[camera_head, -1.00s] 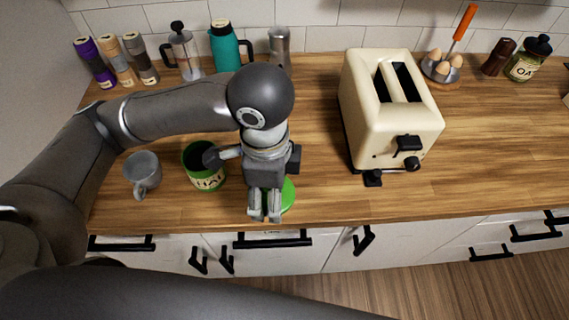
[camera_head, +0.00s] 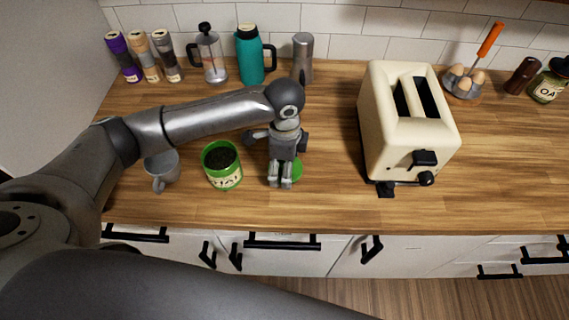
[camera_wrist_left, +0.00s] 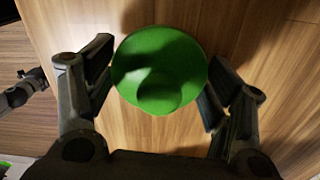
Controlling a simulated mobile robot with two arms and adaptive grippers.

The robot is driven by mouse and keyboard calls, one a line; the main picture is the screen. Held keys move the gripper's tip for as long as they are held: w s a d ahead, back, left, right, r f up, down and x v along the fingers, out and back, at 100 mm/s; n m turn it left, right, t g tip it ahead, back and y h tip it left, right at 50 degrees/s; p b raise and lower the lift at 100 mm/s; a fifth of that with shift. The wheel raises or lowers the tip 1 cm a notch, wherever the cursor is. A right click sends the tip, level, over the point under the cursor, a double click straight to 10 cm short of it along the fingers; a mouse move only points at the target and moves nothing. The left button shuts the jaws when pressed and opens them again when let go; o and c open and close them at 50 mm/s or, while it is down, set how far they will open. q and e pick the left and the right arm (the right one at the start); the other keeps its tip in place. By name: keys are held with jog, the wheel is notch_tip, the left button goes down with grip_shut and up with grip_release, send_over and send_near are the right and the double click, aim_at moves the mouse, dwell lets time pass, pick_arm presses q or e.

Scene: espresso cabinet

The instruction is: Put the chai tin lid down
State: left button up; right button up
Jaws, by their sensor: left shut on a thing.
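The green chai tin lid (camera_head: 297,171) shows partly behind my left gripper (camera_head: 280,183) in the head view, low over or on the counter; I cannot tell if it touches the wood. In the left wrist view the round lid (camera_wrist_left: 160,70), with a round knob, sits between the two fingers of the left gripper (camera_wrist_left: 158,85), which is shut on it. The green chai tin (camera_head: 222,178) stands upright and open to the left of the gripper, with dark contents.
A grey mug (camera_head: 162,170) stands left of the tin. The cream toaster (camera_head: 408,125) stands to the right, with bare counter (camera_head: 335,185) between it and the gripper. A teal flask (camera_head: 250,58), a press pot (camera_head: 211,58) and a steel canister (camera_head: 302,60) line the back.

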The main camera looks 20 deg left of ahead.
pick_arm(q)
jog(key=shift+f, duration=0.65)
jog(key=o, duration=0.9)
jog(key=shift+f, duration=0.1)
jog(key=shift+c, duration=0.2)
notch_tip(320, 180, up, 12)
jog(key=shift+r+b, duration=0.15)
jog(key=shift+b, duration=0.85)
jog(key=shift+s, duration=0.1)
